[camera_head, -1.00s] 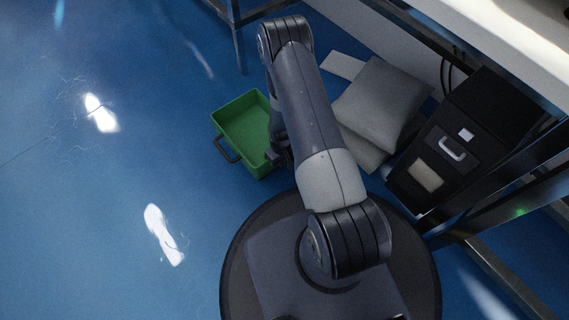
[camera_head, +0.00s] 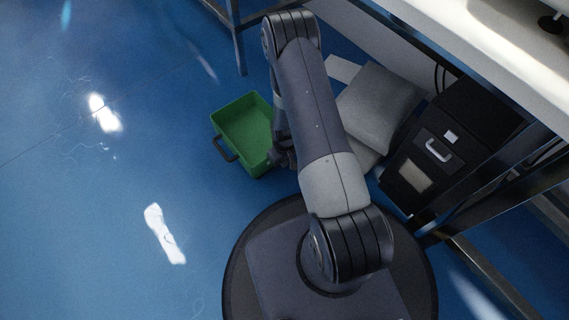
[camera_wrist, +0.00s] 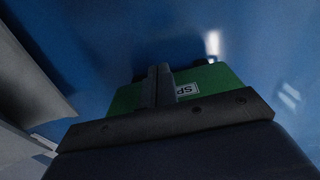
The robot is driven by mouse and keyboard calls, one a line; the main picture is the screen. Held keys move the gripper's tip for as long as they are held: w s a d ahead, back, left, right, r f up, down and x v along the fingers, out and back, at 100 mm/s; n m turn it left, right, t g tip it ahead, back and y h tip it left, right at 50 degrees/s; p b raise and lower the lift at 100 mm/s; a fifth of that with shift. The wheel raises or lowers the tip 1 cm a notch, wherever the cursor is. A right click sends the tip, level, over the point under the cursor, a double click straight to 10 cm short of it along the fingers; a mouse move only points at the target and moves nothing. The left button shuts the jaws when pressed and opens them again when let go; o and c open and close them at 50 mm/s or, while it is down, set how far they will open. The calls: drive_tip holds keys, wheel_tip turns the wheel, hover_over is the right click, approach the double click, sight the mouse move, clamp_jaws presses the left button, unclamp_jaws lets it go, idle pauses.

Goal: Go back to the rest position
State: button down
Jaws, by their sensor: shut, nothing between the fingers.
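My arm is folded over my base in the head view. My gripper (camera_head: 283,157) is partly hidden behind the arm, close to the right side of a green bin (camera_head: 226,120). In the wrist view my gripper (camera_wrist: 158,72) shows its two fingers together, with nothing between them. I cannot tell whether the gripper touches the bin.
A black case (camera_head: 437,150) stands on the right under a white bench (camera_head: 470,40) with metal legs. A grey cushion-like bag (camera_head: 378,100) lies on the floor between the case and my arm. The blue floor on the left is clear.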

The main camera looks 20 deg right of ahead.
wheel_tip(320, 180, up, 5)
drive_tip(key=shift+f+p, duration=0.2)
drive_tip(key=shift+p, duration=0.5)
drive_tip(key=shift+f, duration=0.1)
